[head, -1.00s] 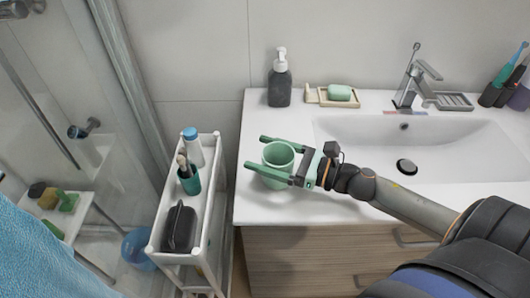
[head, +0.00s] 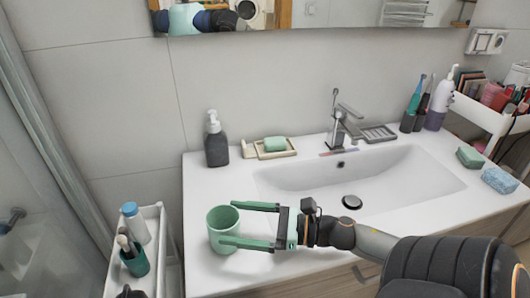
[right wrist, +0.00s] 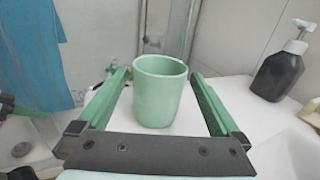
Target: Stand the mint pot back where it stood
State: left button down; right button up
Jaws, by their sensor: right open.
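The mint pot (head: 223,232) stands upright on the white counter near its left end. It is an open-topped, pale green cup and looks empty. My right gripper (head: 229,224) is open, with its two green fingers reaching left along the counter. The pot sits at the fingertip end, between the tips or just beyond them. In the right wrist view the pot (right wrist: 160,92) stands centred ahead between the open fingers, with a gap on both sides.
A dark soap dispenser (head: 216,142) and a soap dish (head: 270,148) with green soap stand behind the pot. The basin (head: 400,180) and tap (head: 340,125) lie to the right. A white cart (head: 160,240) with a bottle and a brush cup stands left of the counter, across a gap.

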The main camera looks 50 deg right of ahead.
jog(key=v, duration=0.6)
jog(key=shift+w, duration=0.1)
dwell(0.5)
